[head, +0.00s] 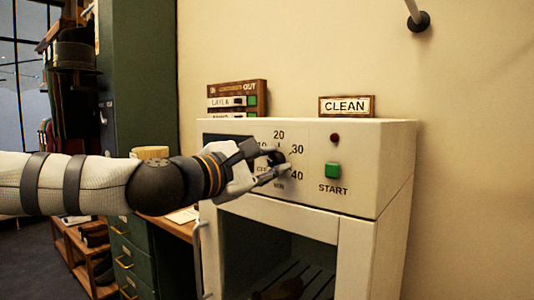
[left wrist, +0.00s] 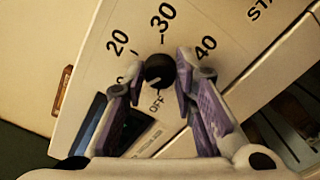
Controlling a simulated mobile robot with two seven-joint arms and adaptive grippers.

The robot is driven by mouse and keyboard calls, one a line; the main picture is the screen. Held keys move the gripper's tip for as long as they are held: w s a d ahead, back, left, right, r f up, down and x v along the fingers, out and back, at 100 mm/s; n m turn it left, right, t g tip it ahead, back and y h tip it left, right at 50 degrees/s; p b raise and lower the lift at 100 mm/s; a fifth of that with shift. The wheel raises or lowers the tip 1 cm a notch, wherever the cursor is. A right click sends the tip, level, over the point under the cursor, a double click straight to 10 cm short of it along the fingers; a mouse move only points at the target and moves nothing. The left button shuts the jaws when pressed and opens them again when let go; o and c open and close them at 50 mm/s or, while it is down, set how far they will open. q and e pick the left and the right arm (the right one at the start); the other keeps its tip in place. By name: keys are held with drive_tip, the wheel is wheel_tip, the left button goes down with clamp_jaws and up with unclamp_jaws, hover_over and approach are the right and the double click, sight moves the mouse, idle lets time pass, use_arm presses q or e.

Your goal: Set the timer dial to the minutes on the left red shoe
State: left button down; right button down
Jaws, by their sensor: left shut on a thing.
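The timer dial is a round black knob (head: 279,158) on the white front panel of a cabinet (head: 375,155). Numbers 20, 30 and 40 show around it, with 10 partly covered. My left gripper (head: 270,164) is shut on the knob, one finger on either side. The left wrist view shows the knob (left wrist: 159,74) between the fingertips (left wrist: 160,78). A pale line on the knob is visible, but I cannot tell surely which mark it points at. A dark shoe-like shape (head: 280,290) lies low inside the cabinet; no red shoe or its minutes can be read.
A green START button (head: 332,170) and a dark red lamp (head: 334,137) sit right of the dial. A green drawer unit (head: 128,258) stands at left.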

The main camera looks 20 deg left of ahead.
use_arm(q)
drive_tip(key=m, duration=0.1)
drive_tip(key=m+p, duration=0.1)
drive_tip(key=m, duration=0.1)
drive_tip(key=shift+s+r+m, duration=0.1)
drive_tip(key=shift+r+m, duration=0.15)
drive_tip(key=shift+m, duration=0.15)
drive_tip(key=m+p, duration=0.2)
drive_tip(key=m, duration=0.1)
drive_tip(key=shift+m, duration=0.3)
drive_tip(key=m+p, duration=0.1)
drive_tip(key=m, duration=0.2)
drive_tip(key=shift+m, duration=0.4)
drive_tip(key=m, duration=0.1)
drive_tip(key=m+p, duration=0.1)
drive_tip(key=shift+f+m, duration=0.2)
drive_tip(key=shift+m, duration=0.1)
drive_tip(key=shift+f+m, duration=0.1)
drive_tip(key=shift+m, duration=0.8)
drive_tip(key=m, duration=0.2)
drive_tip(key=shift+f+m, duration=0.15)
drive_tip(key=shift+m, duration=0.15)
drive_tip(key=m, duration=0.6)
drive_tip(key=shift+a, duration=0.1)
use_arm(e)
drive_tip(key=w+r+t, duration=0.2)
drive_tip(key=w+r, duration=0.5)
drive_tip(key=shift+t, duration=0.4)
use_arm(q)
drive_tip(key=shift+m, duration=0.3)
